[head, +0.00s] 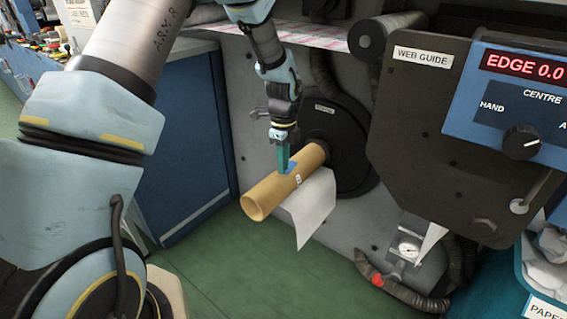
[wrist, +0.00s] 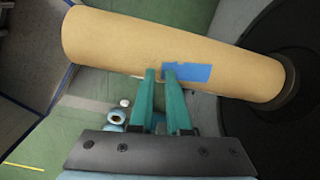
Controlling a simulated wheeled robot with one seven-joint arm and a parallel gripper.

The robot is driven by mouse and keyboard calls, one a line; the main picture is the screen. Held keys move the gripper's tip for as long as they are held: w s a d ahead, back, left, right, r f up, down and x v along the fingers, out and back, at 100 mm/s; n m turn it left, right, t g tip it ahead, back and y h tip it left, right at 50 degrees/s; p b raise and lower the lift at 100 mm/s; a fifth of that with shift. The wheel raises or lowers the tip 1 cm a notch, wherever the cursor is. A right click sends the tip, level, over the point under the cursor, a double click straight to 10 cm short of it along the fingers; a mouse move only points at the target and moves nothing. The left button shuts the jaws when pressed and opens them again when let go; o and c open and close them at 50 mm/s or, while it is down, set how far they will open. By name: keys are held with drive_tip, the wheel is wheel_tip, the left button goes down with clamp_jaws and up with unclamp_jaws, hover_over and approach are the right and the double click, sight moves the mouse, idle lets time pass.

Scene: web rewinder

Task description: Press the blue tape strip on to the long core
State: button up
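The long core (head: 262,197) is a tan cardboard tube, sticking out level from the dark round hub of the machine; it also fills the top of the wrist view (wrist: 110,40). The blue tape strip (head: 291,167) lies against the core's surface, around mid-length; in the wrist view the strip (wrist: 190,72) looks flat, with its left end by my right fingertip. My gripper (head: 283,172) points down at the core from above. In the wrist view its teal fingers (wrist: 160,73) stand a narrow gap apart, with nothing seen between them. Whether the tips touch the core is unclear.
A white sheet (head: 311,208) hangs beside the core. The dark hub (head: 345,150) is at its far end. A blue cabinet (head: 180,145) stands left. Green floor below is clear.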

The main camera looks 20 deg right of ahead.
drive_tip(key=shift+o, duration=1.2)
wheel_tip(320, 180, up, 8)
drive_tip(key=shift+f+p, duration=0.25)
drive_tip(key=shift+p, duration=0.05)
